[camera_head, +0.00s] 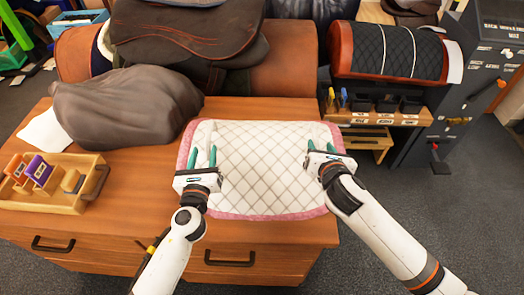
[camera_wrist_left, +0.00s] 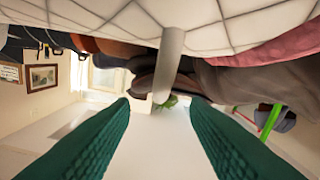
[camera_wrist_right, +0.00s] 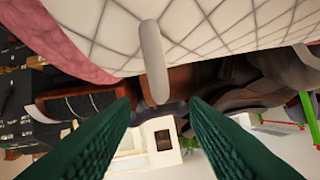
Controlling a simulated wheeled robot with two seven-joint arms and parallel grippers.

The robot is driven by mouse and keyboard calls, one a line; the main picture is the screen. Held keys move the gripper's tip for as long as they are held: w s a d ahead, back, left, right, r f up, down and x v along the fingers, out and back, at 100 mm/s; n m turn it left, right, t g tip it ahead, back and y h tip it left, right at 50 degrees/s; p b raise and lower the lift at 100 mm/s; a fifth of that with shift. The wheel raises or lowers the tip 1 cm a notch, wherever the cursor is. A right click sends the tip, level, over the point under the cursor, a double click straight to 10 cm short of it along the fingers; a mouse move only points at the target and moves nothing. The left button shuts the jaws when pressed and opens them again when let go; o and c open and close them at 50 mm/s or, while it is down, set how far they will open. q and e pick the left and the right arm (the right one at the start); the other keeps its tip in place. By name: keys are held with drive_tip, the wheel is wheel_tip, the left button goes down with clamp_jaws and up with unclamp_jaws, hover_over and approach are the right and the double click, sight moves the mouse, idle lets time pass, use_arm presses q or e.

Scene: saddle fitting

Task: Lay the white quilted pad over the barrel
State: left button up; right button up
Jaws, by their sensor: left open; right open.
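The white quilted pad (camera_head: 265,165) with a pink border lies spread flat on the wooden table. My left gripper (camera_head: 203,156) is open at the pad's left side, and my right gripper (camera_head: 321,148) is open at its right side. In the left wrist view a pale rounded tab (camera_wrist_left: 169,65) by the pad (camera_wrist_left: 225,25) points in between the open fingers. The right wrist view shows a similar tab (camera_wrist_right: 153,60) by the pad (camera_wrist_right: 200,25). Neither gripper is closed on anything. The brown leather barrel (camera_head: 290,62) lies behind the table, with a dark saddle (camera_head: 190,35) over its left part.
A grey-brown covered lump (camera_head: 125,105) sits on the table's back left, beside a wooden tray (camera_head: 60,200) of small items. A second barrel bears a black quilted pad (camera_head: 385,50) at the back right. A tool rack (camera_head: 375,115) stands below it.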

sight(208, 137)
use_arm(q)
drive_tip(key=w, duration=0.8)
drive_tip(key=shift+w+d, duration=0.15)
drive_tip(key=shift+w, duration=0.1)
use_arm(e)
drive_tip(key=x, duration=0.8)
drive_tip(key=shift+w+f, duration=0.1)
drive_tip(key=shift+w, duration=0.15)
use_arm(q)
clamp_jaws()
use_arm(e)
clamp_jaws()
